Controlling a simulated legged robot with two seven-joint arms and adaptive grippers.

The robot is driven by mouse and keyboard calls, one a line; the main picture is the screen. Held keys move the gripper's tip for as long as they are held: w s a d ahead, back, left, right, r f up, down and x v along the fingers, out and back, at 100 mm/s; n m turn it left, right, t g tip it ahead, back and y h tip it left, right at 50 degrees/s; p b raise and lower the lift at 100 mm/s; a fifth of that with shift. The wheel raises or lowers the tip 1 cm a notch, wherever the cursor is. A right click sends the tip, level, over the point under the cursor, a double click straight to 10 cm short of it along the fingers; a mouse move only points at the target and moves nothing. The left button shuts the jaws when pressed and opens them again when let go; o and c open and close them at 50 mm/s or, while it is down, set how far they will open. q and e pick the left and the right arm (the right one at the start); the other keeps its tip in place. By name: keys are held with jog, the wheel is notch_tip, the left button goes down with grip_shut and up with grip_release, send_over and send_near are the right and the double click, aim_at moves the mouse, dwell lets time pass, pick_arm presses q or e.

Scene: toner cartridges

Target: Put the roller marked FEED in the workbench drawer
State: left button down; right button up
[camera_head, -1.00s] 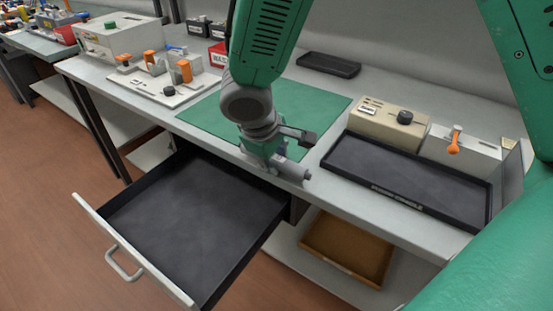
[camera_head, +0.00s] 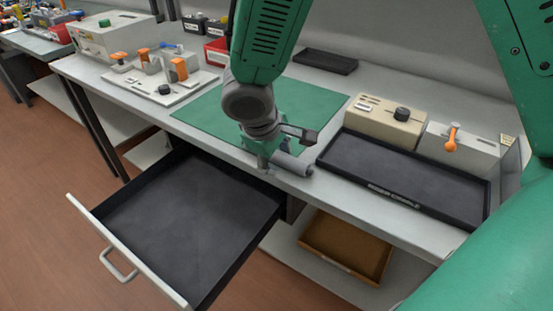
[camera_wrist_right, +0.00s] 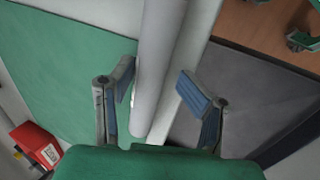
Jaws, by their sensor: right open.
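A grey roller (camera_head: 292,163) is at the front edge of the workbench, near the green mat. No marking on it is legible. My right gripper (camera_head: 284,148) is over it. In the right wrist view my open right gripper (camera_wrist_right: 160,95) has the roller (camera_wrist_right: 158,50) between its spread fingers, with gaps on both sides. The workbench drawer (camera_head: 82,212) is pulled out, and its dark inside looks empty. It lies just left of the roller in the head view. My left gripper cannot be made out.
A black tray (camera_head: 325,155) lies right of the roller, with a beige box (camera_head: 385,120) and a box with an orange lever (camera_head: 452,141) behind it. A brown tray (camera_head: 345,246) sits on the lower shelf. A fixture (camera_head: 165,88) with orange parts stands left of the green mat (camera_head: 205,112).

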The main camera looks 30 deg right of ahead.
jog(key=p+v, duration=0.3)
jog(key=v, duration=1)
jog(key=s+f+m+y, duration=0.1)
jog(key=s+f, duration=0.3)
jog(key=f, duration=0.5)
jog(key=s+f+m+g+y, duration=0.1)
jog(key=s+f+y, duration=0.1)
jog(key=s+f, duration=0.3)
jog(key=s+f+g+y, duration=0.1)
jog(key=s+f, duration=0.4)
jog(key=f, duration=0.7)
jog(key=shift+d+f+m+y, duration=0.2)
jog(key=shift+f+m+y, duration=0.2)
jog(key=shift+y, duration=0.2)
jog(key=shift+o, duration=0.7)
jog(key=s+d+f+m+t+h, duration=0.1)
jog(key=s+d+f, duration=0.3)
jog(key=s+d, duration=0.1)
jog(key=shift+s+f, duration=0.25)
jog(key=shift+s, duration=0.6)
jog(key=shift+s, duration=0.1)
